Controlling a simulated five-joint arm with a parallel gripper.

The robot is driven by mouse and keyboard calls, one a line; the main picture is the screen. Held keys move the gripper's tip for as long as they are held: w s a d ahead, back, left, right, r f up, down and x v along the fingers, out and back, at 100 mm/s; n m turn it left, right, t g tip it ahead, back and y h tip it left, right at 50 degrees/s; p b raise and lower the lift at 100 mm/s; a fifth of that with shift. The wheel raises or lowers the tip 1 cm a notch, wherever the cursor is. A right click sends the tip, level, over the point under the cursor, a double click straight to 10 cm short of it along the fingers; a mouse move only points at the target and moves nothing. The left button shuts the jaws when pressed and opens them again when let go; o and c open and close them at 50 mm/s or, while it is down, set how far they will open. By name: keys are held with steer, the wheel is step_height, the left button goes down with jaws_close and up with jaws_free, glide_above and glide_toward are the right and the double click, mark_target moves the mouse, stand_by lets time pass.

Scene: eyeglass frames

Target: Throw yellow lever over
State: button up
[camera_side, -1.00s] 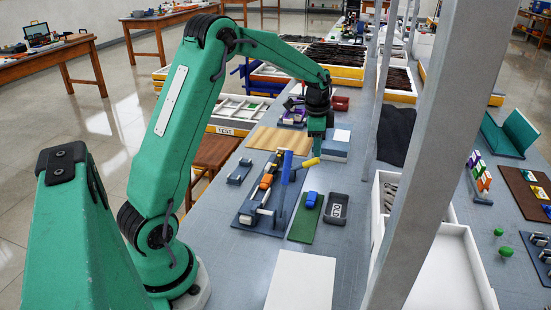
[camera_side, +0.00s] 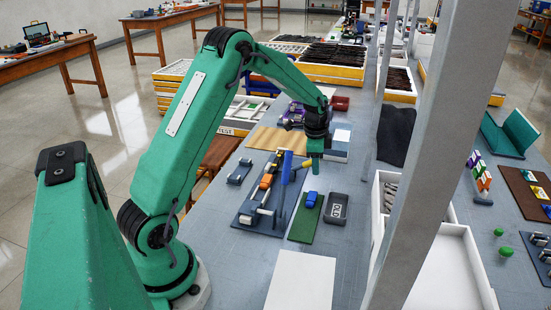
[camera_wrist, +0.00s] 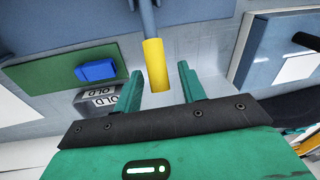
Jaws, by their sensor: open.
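The yellow lever end (camera_wrist: 155,65) shows in the wrist view as a yellow sleeve on a blue-grey rod. Its free end points toward my gripper (camera_wrist: 158,76), between the two green fingers. The fingers are apart, and a gap shows on each side of the yellow sleeve. There the yellow end is largely hidden by my gripper. An upright blue post (camera_side: 286,167) stands on the plate, left of my gripper.
A green mat (camera_side: 301,232) with a blue block (camera_side: 311,199) lies right of the plate. A dark grey box (camera_side: 336,209) stands beside it. A white board (camera_side: 301,284) lies nearer the camera. Orange and white pieces stand on the base plate.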

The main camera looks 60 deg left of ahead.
steer(key=shift+c, duration=0.4)
jaws_close()
steer(key=shift+s+a+r, duration=0.3)
steer(key=shift+r, duration=0.25)
steer(key=shift+o, duration=0.4)
jaws_free()
step_height(320, 180, up, 8)
steer(key=s, duration=0.1)
steer(key=shift+s+d+f, duration=0.15)
steer(key=shift+d+f, duration=0.05)
steer(key=shift+d, duration=0.1)
